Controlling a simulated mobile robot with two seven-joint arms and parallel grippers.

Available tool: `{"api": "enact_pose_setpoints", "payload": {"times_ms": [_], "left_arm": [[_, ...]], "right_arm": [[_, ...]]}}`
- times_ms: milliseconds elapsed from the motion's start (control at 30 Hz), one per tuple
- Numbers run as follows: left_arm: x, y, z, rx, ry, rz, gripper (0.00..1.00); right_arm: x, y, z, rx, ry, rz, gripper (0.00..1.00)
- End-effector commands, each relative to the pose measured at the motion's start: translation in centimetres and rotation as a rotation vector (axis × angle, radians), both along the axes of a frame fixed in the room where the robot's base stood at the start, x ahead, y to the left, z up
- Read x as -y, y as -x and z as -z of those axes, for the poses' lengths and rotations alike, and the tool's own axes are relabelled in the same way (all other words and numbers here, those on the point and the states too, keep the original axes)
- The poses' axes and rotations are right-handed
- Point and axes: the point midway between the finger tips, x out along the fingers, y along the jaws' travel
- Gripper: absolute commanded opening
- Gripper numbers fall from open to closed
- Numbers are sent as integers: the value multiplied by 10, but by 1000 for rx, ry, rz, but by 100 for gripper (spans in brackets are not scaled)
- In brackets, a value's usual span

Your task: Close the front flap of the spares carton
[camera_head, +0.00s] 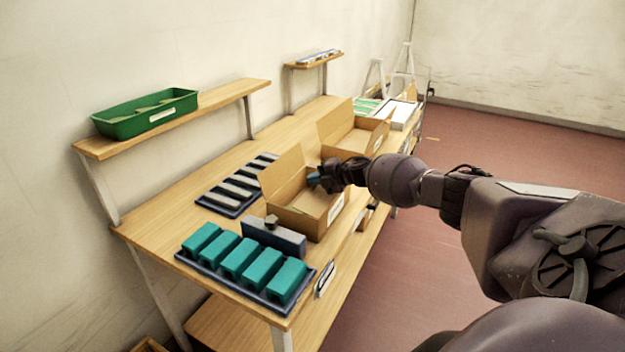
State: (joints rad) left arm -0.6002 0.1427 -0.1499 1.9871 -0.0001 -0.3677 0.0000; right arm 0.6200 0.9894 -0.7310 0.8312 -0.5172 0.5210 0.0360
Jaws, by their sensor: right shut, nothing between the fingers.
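Two open cardboard cartons stand on the wooden bench. The nearer carton (293,222) has a flap (282,172) standing up on its left side and a pale label on its right side. The farther carton (352,140) also has a raised flap. I cannot tell from the picture which one is the spares carton. My right gripper (316,181) is shut and empty, over the opening of the nearer carton. It and my right arm hide part of that carton's far side and rim; whether it touches the carton is unclear. My left gripper is out of view.
A tray of teal blocks (243,262) and a dark grey block (272,237) are at the bench's near end. A dark tray of grey parts (237,187) lies left of the nearer carton. A green bin (146,113) sits on a shelf. Red floor (420,270) is open at right.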

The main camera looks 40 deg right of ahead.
Motion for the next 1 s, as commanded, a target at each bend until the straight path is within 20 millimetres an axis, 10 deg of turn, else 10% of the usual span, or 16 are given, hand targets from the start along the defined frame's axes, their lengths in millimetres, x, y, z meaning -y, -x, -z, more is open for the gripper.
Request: {"api": "enact_pose_setpoints", "payload": {"times_ms": [1000], "left_arm": [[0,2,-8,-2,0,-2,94]], "right_arm": [[3,0,-9,-5,4,1,0]]}}
